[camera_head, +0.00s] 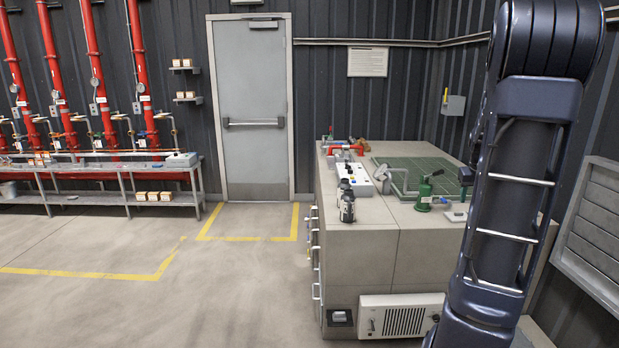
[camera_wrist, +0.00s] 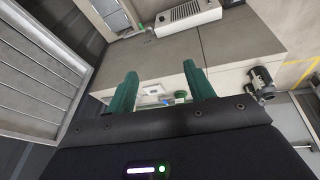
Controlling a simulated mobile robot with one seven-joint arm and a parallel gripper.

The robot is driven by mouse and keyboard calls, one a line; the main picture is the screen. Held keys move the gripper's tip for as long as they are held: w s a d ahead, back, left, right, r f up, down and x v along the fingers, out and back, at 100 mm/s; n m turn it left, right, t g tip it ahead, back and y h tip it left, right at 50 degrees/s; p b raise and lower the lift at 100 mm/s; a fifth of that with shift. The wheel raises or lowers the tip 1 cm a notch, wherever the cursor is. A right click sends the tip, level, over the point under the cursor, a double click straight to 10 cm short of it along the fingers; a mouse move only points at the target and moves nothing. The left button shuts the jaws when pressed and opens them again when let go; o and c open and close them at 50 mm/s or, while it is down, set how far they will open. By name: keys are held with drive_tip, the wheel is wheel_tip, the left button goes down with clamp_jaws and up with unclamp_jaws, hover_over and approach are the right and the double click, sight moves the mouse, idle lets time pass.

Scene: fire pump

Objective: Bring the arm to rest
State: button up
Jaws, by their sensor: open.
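My gripper (camera_wrist: 160,92) shows in the wrist view with two green fingers wide apart and nothing between them. Behind the fingers are the beige cabinet and part of its top, with a small green item (camera_wrist: 181,97) seen in the gap. In the head view my dark blue arm stands upright at the right, in front of the right end of the cabinet.
The beige cabinet (camera_head: 360,245) carries a green mat (camera_head: 415,172), a green pump-like device (camera_head: 424,197), a dark fitting (camera_head: 347,205) and a white control box (camera_head: 354,178). A louvred panel (camera_head: 595,215) is close on the right. Open floor (camera_head: 230,290) lies left, before a grey door (camera_head: 250,110).

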drive_tip(key=s+a+r+n, duration=0.1)
drive_tip(key=s+a+r, duration=0.2)
drive_tip(key=s+a, duration=0.45)
drive_tip(key=s+a+r, duration=0.3)
drive_tip(key=s+a, duration=0.1)
drive_tip(key=a, duration=0.6)
drive_tip(key=s+a+f+t+y, duration=0.1)
drive_tip(key=s+a+y, duration=0.1)
drive_tip(key=s+a, duration=0.7)
drive_tip(key=s, duration=0.4)
drive_tip(key=shift+f+n, duration=0.4)
drive_tip(key=shift+w, duration=0.1)
drive_tip(key=shift+c, duration=0.4)
